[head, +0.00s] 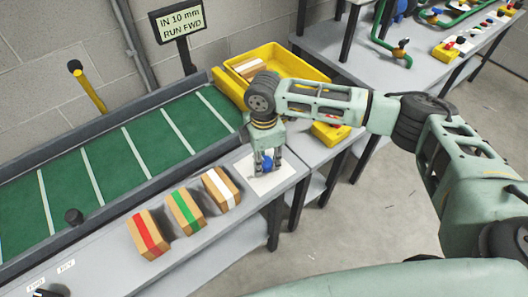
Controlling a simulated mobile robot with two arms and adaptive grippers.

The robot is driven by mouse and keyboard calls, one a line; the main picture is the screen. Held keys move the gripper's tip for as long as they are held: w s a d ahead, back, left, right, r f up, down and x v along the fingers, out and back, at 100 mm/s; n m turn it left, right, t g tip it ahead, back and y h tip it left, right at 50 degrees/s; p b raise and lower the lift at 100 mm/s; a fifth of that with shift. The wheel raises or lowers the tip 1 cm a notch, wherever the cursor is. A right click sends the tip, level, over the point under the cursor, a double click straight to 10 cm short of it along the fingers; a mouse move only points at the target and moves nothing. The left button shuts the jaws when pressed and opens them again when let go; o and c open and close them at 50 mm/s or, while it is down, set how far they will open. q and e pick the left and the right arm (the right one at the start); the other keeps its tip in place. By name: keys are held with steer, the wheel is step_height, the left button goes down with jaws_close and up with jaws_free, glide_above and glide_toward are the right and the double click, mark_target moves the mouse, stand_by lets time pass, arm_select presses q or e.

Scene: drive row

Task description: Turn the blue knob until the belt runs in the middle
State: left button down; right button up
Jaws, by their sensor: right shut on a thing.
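The blue knob (267,164) sits on a white plate (262,184) at the right end of the bench. My right gripper (267,168) comes down from above with its fingers around the knob and is shut on it. The fingers hide part of the knob. The green belt (105,165) with white cross stripes lies in a grey frame to the left. A sign (179,20) behind it reads "IN 10 mm RUN FWD". My left gripper is not in view.
Three boxes with red (149,233), green (185,211) and white (220,188) bands stand on the bench left of the plate. A yellow tray (294,62) holding a box is behind my gripper. Open floor lies at right.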

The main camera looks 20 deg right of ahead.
mark_target(264, 159)
steer(key=m+p, duration=0.1)
steer(key=p, duration=0.1)
steer(key=r+m+p, duration=0.1)
steer(key=p, duration=0.1)
steer(key=shift+w+m, duration=0.2)
steer(key=shift+m, duration=0.2)
steer(key=shift+w+d+f+m+p, duration=0.1)
steer(key=shift+w+f+m+p, duration=0.1)
steer(key=shift+m+p, duration=0.85)
steer(key=o, duration=1)
steer(key=shift+o, duration=0.4)
steer(key=shift+s+f, duration=0.1)
steer(key=shift+f, duration=0.05)
steer(key=shift+s, duration=0.1)
steer(key=shift+r, duration=0.2)
step_height(264, 159, up, 12)
steer(key=shift+f, duration=0.2)
